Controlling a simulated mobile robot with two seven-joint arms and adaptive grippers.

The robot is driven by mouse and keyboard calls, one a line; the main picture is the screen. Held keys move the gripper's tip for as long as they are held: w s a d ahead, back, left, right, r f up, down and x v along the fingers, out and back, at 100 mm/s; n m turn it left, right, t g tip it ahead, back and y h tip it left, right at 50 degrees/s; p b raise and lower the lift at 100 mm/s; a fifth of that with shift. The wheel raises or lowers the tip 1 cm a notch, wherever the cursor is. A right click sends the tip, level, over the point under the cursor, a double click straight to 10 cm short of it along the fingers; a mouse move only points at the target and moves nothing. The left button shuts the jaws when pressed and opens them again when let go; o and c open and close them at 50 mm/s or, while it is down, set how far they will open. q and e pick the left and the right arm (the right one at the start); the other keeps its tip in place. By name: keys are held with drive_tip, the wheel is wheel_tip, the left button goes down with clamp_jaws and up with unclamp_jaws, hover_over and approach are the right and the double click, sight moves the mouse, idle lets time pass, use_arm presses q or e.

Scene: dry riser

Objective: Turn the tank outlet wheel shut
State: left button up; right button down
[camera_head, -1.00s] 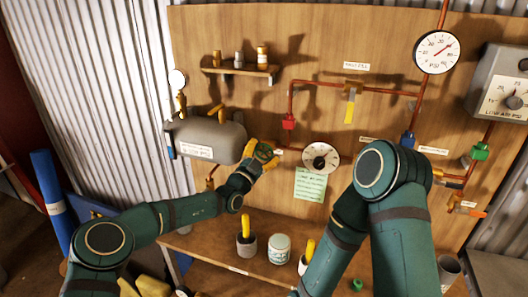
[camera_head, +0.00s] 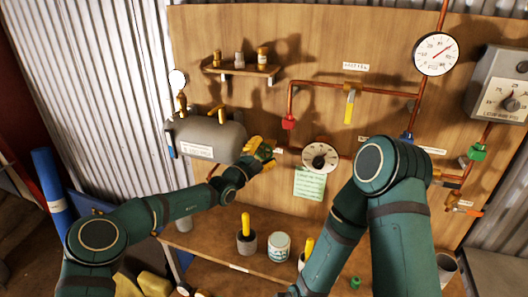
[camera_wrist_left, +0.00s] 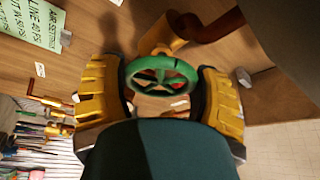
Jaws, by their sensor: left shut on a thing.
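The tank outlet wheel (camera_wrist_left: 162,76) is a green spoked handwheel on a brass valve body (camera_wrist_left: 165,38), seen in the left wrist view. My left gripper (camera_wrist_left: 162,90) has one yellow-padded finger on each side of the wheel and is shut on its rim. In the head view my left gripper (camera_head: 262,151) is at the right end of the grey tank (camera_head: 212,136), and it mostly hides the wheel. My right arm rises at the right of the head view, and its gripper is not in view.
Copper pipe (camera_head: 325,84) runs across the wooden board. Below, a bench holds a white tin (camera_head: 279,246) and a pot with a yellow-handled tool (camera_head: 246,240).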

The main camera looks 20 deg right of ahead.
use_arm(q)
drive_tip(key=o, duration=1)
drive_tip(key=shift+c, duration=0.2)
drive_tip(key=shift+s+a, duration=0.1)
drive_tip(key=shift+a, duration=0.05)
drive_tip(key=v, duration=1.1)
drive_tip(key=shift+s+a, duration=0.25)
drive_tip(key=shift+s, duration=0.05)
drive_tip(key=shift+f, duration=0.1)
